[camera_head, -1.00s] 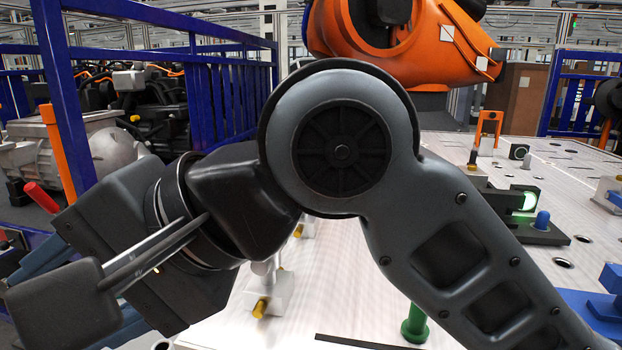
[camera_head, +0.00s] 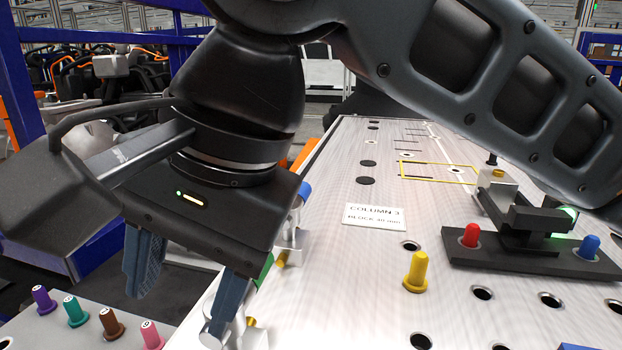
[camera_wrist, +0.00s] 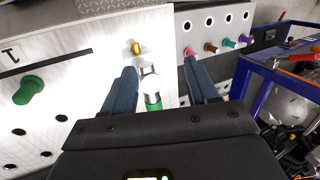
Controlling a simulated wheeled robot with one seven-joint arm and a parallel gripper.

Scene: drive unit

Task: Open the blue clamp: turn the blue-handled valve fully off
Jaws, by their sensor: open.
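My gripper (camera_head: 178,312) hangs over the left edge of the white table, its two blue-grey fingers apart and empty. In the wrist view, a white round-topped part (camera_wrist: 150,84) with a green piece (camera_wrist: 153,106) shows between the open fingers (camera_wrist: 159,68); I cannot tell whether they touch it. In the head view, a small blue part (camera_head: 303,192), possibly the blue handle, sits on a metal fitting at the table's left edge, just right of my gripper. A green part (camera_head: 264,270) is partly hidden behind the right finger. The valve's handle position cannot be made out.
A black fixture (camera_head: 530,262) with red and blue knobs stands at right. A grey side panel (camera_head: 60,338) holds several coloured pegs. A blue rail frame (camera_head: 100,36) stands behind.

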